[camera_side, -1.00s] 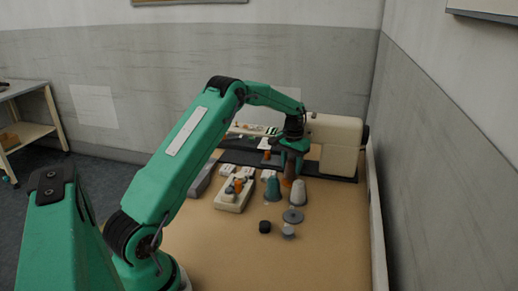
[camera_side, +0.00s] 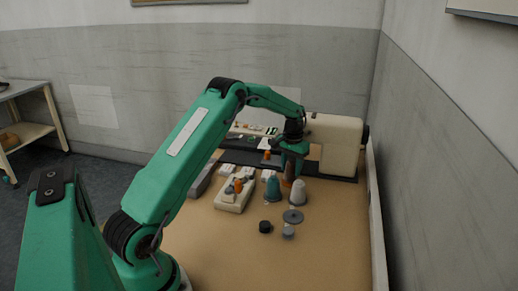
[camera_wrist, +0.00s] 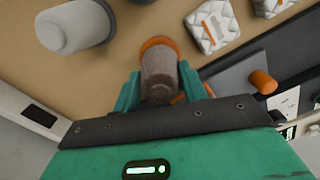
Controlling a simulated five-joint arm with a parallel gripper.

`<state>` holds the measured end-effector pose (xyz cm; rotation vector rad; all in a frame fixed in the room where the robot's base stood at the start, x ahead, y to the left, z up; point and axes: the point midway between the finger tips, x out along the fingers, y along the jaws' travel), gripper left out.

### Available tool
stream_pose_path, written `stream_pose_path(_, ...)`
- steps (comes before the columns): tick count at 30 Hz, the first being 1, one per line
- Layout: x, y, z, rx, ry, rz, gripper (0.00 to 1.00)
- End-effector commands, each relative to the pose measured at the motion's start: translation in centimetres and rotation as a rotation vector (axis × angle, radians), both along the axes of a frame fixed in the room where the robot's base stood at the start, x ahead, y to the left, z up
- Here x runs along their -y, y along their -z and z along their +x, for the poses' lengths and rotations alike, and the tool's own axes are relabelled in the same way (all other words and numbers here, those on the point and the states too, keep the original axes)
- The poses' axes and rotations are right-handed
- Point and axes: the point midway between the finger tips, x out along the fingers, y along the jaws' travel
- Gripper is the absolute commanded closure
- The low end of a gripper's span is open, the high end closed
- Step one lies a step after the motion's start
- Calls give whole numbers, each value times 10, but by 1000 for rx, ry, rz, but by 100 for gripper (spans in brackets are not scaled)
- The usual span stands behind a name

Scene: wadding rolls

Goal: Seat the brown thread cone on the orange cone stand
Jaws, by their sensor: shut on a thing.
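The brown thread cone (camera_wrist: 160,72) is upright between the two green fingers of my gripper (camera_wrist: 160,88), which is shut on it. In the side view the cone (camera_side: 289,171) shows below my gripper (camera_side: 293,147), partly covered by the fingers. An orange rim (camera_wrist: 157,41) shows just past the cone's wide end in the wrist view; it looks like the orange cone stand. The cone hides most of it, and I cannot tell whether the cone touches or rests on it.
A pale grey cone (camera_side: 299,192) and a teal cone (camera_side: 273,188) stand close in front. A cream sewing machine (camera_side: 336,145) stands behind to the right. A cream tray (camera_side: 233,197) lies to the left. The table's front (camera_side: 260,265) is clear.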

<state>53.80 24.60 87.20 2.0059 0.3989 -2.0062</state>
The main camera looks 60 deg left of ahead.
Motion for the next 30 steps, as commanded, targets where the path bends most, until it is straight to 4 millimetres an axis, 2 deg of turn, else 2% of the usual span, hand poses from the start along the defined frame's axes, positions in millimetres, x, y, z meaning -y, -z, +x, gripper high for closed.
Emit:
stream_pose_path(24,0,7,0,0,0,0,82)
stream_pose_path(25,0,7,0,0,0,0,54)
stream_pose_path(28,0,7,0,0,0,0,34)
stream_pose_path(30,0,7,0,0,0,0,32)
